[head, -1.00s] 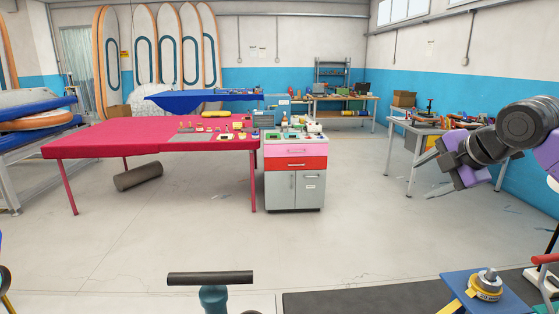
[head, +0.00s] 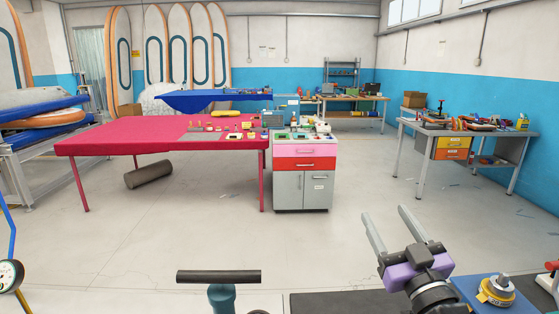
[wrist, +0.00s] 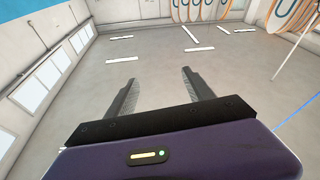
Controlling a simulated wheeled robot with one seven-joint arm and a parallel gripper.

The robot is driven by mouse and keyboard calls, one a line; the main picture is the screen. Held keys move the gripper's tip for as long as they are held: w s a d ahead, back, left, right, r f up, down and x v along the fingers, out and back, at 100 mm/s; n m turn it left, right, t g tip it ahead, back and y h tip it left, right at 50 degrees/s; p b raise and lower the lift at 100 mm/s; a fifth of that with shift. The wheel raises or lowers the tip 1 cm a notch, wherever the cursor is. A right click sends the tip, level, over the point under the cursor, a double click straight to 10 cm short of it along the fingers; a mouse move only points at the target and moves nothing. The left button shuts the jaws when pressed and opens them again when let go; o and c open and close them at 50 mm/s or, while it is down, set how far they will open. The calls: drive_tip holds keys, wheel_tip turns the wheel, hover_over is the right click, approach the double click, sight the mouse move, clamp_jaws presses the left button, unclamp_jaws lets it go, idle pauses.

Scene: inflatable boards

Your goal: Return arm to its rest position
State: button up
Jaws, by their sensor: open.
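My gripper (head: 391,230) is at the lower right in the head view, purple and black with two grey fingers pointing up and away. The fingers are apart with nothing between them.
A blue platform (head: 468,286) with a yellow-ringed part (head: 496,291) stands right beside the arm. A black-topped pump handle (head: 218,277) rises at the bottom centre. A red table (head: 130,139), a drawer cabinet (head: 304,190) and a workbench (head: 408,124) stand farther off. Open floor lies between.

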drive_tip(key=s+f+m+g+h, duration=0.1)
drive_tip(key=s+f, duration=0.6)
drive_tip(key=s, duration=0.8)
drive_tip(key=s+a+f+m+g+h, duration=0.1)
drive_tip(key=s+f+g, duration=0.2)
drive_tip(key=s+f, duration=0.4)
drive_tip(key=s+f+m+g+h, duration=0.1)
drive_tip(key=s+f, duration=0.6)
drive_tip(key=s, duration=1.8)
drive_tip(key=shift+a+f+m+g, duration=0.15)
drive_tip(key=shift+f+m+g, duration=0.15)
drive_tip(key=shift+g, duration=0.3)
